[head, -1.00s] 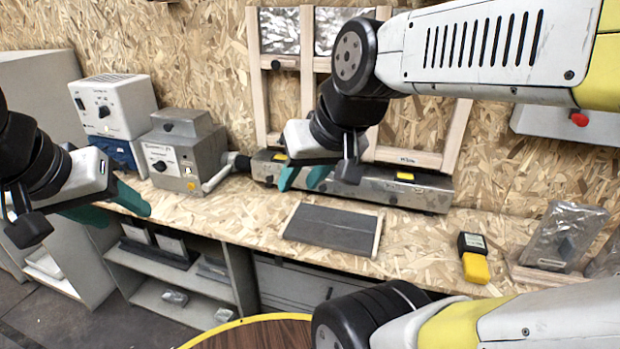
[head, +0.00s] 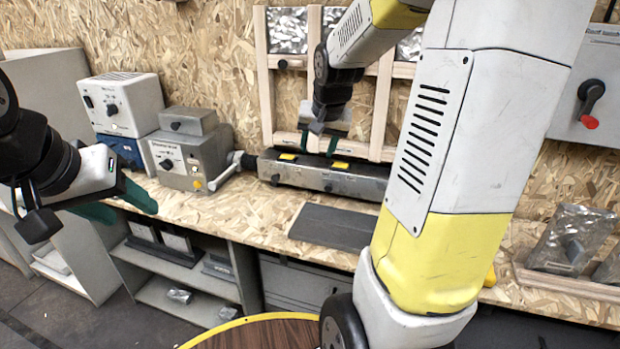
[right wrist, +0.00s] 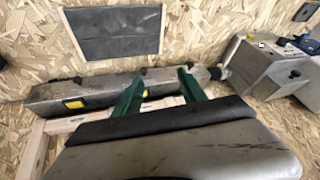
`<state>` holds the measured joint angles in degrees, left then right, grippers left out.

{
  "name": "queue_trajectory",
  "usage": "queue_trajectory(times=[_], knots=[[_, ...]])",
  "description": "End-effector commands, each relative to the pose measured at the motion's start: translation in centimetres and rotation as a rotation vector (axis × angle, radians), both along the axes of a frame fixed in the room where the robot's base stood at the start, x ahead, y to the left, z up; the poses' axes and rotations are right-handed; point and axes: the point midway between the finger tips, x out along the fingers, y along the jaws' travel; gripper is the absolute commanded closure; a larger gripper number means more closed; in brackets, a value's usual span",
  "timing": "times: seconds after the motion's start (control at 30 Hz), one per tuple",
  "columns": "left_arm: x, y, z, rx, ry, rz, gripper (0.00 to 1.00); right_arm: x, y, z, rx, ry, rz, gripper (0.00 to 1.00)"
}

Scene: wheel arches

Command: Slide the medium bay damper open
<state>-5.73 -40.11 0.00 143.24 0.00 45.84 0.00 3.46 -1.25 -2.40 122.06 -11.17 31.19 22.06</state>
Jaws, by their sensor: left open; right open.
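A long metal duct box (head: 310,179) lies on the bench against the wall, with dark knobs on its front and yellow labels on top. It also shows in the right wrist view (right wrist: 100,88). I cannot tell which knob belongs to the medium bay damper. My right gripper (head: 318,143) is open and empty, its green fingers pointing down above and behind the duct's labels. In the right wrist view its fingers (right wrist: 160,85) spread in front of the duct, a knob (right wrist: 143,71) near the left fingertip. My left gripper (head: 120,203) is open and empty at the bench's left front edge.
A wooden frame (head: 262,100) with silver panels stands behind the duct. A grey box unit (head: 185,160) joins the duct's left end by a pipe. A dark grey mat (head: 332,227) lies in front. My right arm hides the bench right of centre.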

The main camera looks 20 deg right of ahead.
Motion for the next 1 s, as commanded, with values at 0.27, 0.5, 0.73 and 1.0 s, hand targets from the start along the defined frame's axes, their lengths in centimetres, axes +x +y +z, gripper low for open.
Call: queue_trajectory(times=[0.27, 0.5, 0.73, 1.0], knots=[[0.0, 0.0, 0.0, 0.000, 0.000, 0.000, 0.48, 9.2, -6.1, -10.5, 0.010, 0.048, -0.197, 0.51], [0.0, 0.0, 0.0, 0.000, 0.000, 0.000, 0.48, 11.9, -8.4, -15.5, 0.016, 0.057, -0.269, 0.51], [0.0, 0.0, 0.0, 0.000, 0.000, 0.000, 0.48, 12.9, -8.8, -17.9, 0.017, 0.060, -0.276, 0.51], [0.0, 0.0, 0.0, 0.000, 0.000, 0.000, 0.48, 14.5, -9.2, -21.7, 0.017, 0.059, -0.274, 0.51]])
